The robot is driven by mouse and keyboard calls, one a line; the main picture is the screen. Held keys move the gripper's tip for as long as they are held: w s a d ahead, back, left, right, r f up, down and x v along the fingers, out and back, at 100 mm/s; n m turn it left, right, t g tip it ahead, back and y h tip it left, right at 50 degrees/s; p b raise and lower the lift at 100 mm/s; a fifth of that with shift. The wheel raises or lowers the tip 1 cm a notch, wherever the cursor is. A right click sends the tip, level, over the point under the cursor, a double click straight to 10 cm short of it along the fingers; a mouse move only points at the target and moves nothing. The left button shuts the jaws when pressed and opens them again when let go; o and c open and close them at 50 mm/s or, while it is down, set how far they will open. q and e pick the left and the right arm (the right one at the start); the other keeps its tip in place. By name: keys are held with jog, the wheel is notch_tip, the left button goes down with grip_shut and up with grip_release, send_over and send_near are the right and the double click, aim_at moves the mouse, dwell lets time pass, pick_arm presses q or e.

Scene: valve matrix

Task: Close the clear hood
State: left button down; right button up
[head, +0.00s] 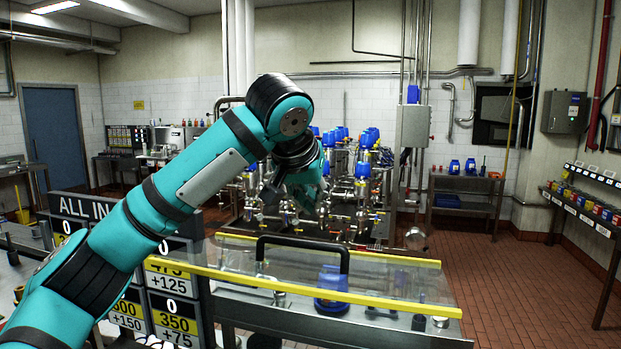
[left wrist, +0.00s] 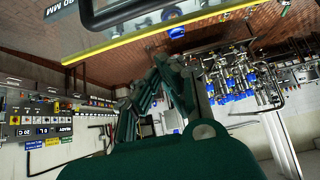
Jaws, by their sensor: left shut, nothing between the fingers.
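The clear hood (head: 390,277) is a transparent panel with yellow strips along its far and near edges and a black bar handle (head: 303,240) on top. I cannot tell how far its near edge stands above the bench. In the left wrist view its yellow edge (left wrist: 130,38) and handle (left wrist: 115,12) show upside down at the top. My left gripper (head: 290,200) is shut and empty, above and behind the handle in the head view, apart from it. Its dark fingers also show in the left wrist view (left wrist: 155,90). My right gripper is not in view.
A blue container (head: 332,286) shows through the hood on the metal bench. Steel valves with blue caps (head: 362,170) stand behind. The tiled floor (head: 500,270) at the right is clear.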

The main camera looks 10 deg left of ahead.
aim_at(314, 264)
pick_arm(q)
jog(key=f+p, duration=0.2)
jog(key=f, duration=0.1)
jog(key=f+p, duration=0.1)
jog(key=shift+w+d+f, duration=0.15)
jog(key=shift+w+f, duration=0.1)
jog(key=shift+f, duration=0.05)
jog(key=shift+s, duration=0.35)
jog(key=shift+s+f, duration=0.1)
jog(key=shift+w+d+f, duration=0.1)
jog(key=shift+w+f, duration=0.05)
jog(key=shift+w, duration=0.15)
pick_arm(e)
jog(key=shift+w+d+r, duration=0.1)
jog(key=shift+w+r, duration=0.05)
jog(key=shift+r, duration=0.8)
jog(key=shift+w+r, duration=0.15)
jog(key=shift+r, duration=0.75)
